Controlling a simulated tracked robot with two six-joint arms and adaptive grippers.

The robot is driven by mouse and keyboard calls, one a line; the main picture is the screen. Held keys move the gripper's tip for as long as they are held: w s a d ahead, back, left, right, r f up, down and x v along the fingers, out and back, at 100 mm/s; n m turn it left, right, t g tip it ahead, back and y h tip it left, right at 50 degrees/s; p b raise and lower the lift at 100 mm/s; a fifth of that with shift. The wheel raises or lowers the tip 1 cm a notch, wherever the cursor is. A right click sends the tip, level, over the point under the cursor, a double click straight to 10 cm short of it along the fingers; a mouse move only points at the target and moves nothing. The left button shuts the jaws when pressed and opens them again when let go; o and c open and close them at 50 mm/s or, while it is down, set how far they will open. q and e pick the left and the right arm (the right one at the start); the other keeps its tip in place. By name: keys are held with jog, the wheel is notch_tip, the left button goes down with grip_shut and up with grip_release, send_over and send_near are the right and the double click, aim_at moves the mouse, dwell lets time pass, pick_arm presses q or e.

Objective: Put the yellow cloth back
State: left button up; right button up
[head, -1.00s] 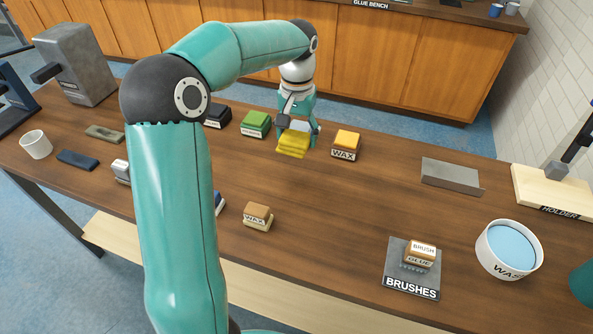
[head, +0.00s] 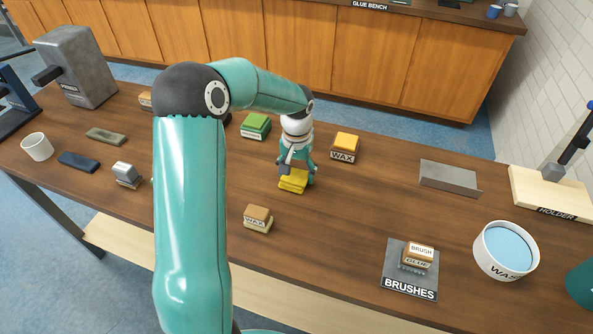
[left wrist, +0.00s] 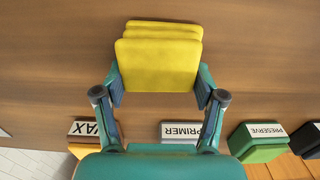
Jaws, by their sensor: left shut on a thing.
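The yellow cloth (head: 292,183) is a folded, layered pad near the middle of the bench. My left gripper (head: 297,172) is shut on it, pointing down from above. In the left wrist view the cloth (left wrist: 158,62) sits between the two fingertips of the left gripper (left wrist: 160,85), with its far part sticking out beyond them. I cannot tell whether the cloth touches the bench or hangs just above it. A block labelled PRIMER (left wrist: 181,131) shows behind the gripper in the left wrist view; the arm hides it in the head view. My right gripper is not in view.
A WAX block with yellow top (head: 345,146) and a green-topped block (head: 256,125) stand behind. A brown WAX block (head: 257,218) stands in front. Right are a grey bracket (head: 448,177), brushes mat (head: 411,275), wash bowl (head: 506,250) and holder (head: 550,196).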

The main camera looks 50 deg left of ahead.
aim_at(297, 170)
pick_arm(q)
jog(key=shift+f, duration=0.15)
jog(key=o, duration=1.1)
notch_tip(297, 170, up, 12)
jog(key=shift+r+b, duration=0.2)
jog(key=shift+b, duration=0.25)
